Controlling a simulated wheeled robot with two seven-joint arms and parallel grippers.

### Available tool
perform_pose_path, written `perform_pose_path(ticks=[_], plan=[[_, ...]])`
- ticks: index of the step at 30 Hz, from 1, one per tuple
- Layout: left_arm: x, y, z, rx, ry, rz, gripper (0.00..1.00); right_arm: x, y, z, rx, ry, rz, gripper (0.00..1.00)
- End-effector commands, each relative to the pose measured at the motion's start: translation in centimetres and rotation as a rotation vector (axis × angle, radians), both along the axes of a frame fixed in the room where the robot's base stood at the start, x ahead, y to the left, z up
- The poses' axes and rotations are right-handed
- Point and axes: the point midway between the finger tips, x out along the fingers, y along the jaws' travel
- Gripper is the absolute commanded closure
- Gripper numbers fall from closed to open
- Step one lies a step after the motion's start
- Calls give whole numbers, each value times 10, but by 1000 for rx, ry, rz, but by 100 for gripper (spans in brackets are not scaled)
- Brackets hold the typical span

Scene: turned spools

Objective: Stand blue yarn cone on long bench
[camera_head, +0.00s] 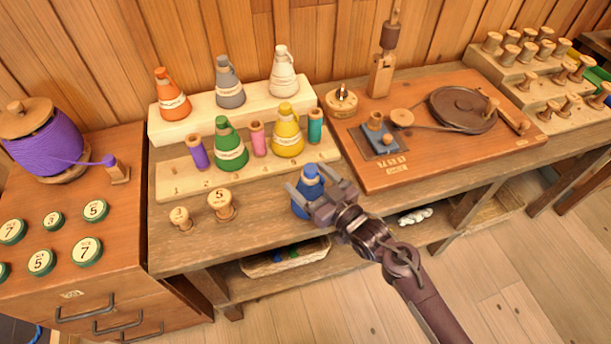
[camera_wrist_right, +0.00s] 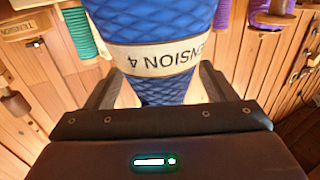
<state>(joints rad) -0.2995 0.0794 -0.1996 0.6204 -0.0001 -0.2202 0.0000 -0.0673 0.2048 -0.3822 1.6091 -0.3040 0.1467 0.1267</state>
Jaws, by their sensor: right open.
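The blue yarn cone (camera_head: 304,194) stands upright on the long bench (camera_head: 265,225), near its front edge. It has a cream label, which reads "TENSION 4" upside down in the right wrist view (camera_wrist_right: 155,58). My right gripper (camera_head: 309,178) is open, its two fingers on either side of the cone. In the right wrist view the fingers (camera_wrist_right: 155,88) flank the cone, with a visible gap at each side near the palm. My left gripper is not in view.
A stepped cream rack (camera_head: 165,172) with several coloured cones and spools stands behind. A winder board (camera_head: 440,165) lies to the right. Two wooden spools, one of them (camera_head: 220,206), stand left on the bench. A basket (camera_head: 285,262) sits on the lower shelf.

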Motion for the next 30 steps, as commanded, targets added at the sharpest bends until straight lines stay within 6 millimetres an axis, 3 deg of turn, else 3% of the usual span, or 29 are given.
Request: perform_pose_path(ticks=[9,15,30], plan=[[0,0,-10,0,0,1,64,-54,-44,-2,-3,2,2,23],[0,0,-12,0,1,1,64,-73,-61,-1,-1,1,2,23],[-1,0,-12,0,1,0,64,-78,-66,0,1,-1,1,23]])
